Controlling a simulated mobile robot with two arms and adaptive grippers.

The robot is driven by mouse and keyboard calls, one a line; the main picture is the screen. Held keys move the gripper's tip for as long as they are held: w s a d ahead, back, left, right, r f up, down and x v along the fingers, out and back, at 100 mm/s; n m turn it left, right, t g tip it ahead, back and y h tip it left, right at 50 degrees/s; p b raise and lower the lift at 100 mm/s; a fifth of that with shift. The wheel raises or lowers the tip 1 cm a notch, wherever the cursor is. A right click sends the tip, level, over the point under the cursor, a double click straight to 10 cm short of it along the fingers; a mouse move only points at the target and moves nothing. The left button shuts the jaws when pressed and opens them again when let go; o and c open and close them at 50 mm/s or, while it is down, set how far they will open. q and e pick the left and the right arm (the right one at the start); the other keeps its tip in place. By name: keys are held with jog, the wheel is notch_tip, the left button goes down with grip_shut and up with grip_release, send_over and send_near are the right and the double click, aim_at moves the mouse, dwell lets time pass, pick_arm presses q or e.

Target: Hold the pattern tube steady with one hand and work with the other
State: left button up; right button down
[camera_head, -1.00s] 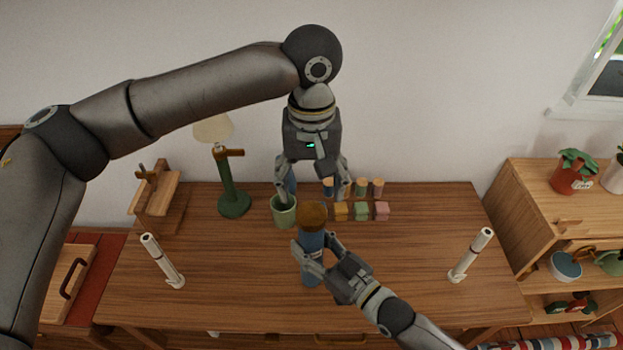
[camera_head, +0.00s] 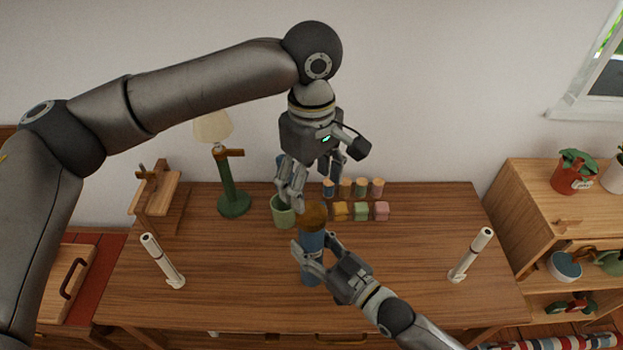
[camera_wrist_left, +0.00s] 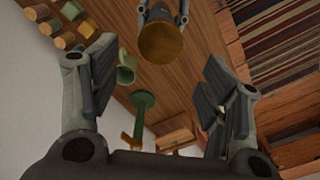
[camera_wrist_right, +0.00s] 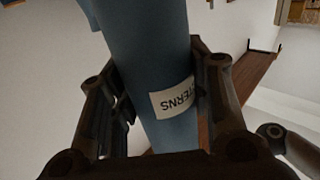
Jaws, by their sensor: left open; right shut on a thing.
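The pattern tube (camera_head: 312,240) is blue with a brown cap (camera_head: 314,216) and stands upright near the middle of the table. My right gripper (camera_head: 313,254) is shut around its body. In the right wrist view the tube (camera_wrist_right: 145,55) sits between the fingers, with a white label (camera_wrist_right: 174,98) partly readable. The cap also shows in the left wrist view (camera_wrist_left: 161,43). My left gripper (camera_head: 311,187) is open and empty, above and behind the tube, near the green mug. Its spread fingers show in the left wrist view (camera_wrist_left: 158,95).
The green mug (camera_head: 284,216) stands left of the tube. Several small spools (camera_head: 361,187) and yellow, green and pink blocks (camera_head: 361,211) sit behind right. A green lamp (camera_head: 233,195) and a wooden stand (camera_head: 157,195) are left. White posts (camera_head: 162,262) (camera_head: 470,256) stand either side.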

aim_at(311, 213)
pick_arm(q)
notch_tip(311, 213, down, 8)
jog(key=shift+f, duration=0.1)
dwell(0.4)
jog(key=shift+c, duration=0.2)
